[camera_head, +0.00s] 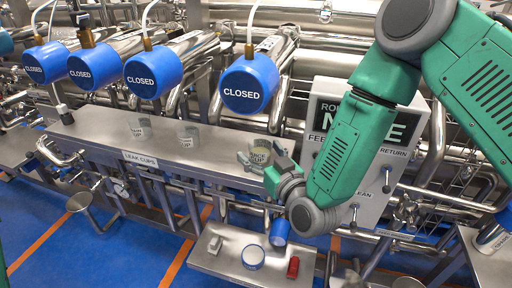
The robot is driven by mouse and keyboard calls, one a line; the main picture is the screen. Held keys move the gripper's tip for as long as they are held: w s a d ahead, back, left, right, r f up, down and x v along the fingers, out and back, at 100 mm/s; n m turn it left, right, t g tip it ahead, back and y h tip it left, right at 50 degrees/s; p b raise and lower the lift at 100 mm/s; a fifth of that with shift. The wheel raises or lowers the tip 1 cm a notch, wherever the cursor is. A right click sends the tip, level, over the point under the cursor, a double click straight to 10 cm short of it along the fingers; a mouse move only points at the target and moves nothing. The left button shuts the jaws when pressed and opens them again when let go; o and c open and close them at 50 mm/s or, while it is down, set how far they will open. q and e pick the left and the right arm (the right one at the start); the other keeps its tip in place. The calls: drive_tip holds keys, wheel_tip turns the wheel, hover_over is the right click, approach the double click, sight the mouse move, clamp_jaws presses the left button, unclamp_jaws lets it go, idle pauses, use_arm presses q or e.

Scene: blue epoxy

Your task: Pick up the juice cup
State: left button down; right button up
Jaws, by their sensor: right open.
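None of the labels can be read as "juice". My left gripper is not in view.
Blue "CLOSED" caps (246,87) on steel pipes hang behind the shelf. A lower steel tray (222,262) holds a white round lid (253,257), a red piece (293,267) and a blue cylinder (280,231). A white control panel (375,190) stands behind my right arm.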

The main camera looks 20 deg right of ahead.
drive_tip(key=shift+w+d+f, duration=0.1)
drive_tip(key=shift+w+d, duration=0.3)
drive_tip(key=shift+w, duration=0.35)
drive_tip(key=shift+d, duration=0.25)
drive_tip(key=shift+a, duration=0.1)
drive_tip(key=c, duration=1.1)
drive_tip(key=shift+a, duration=0.55)
drive_tip(key=shift+c, duration=0.9)
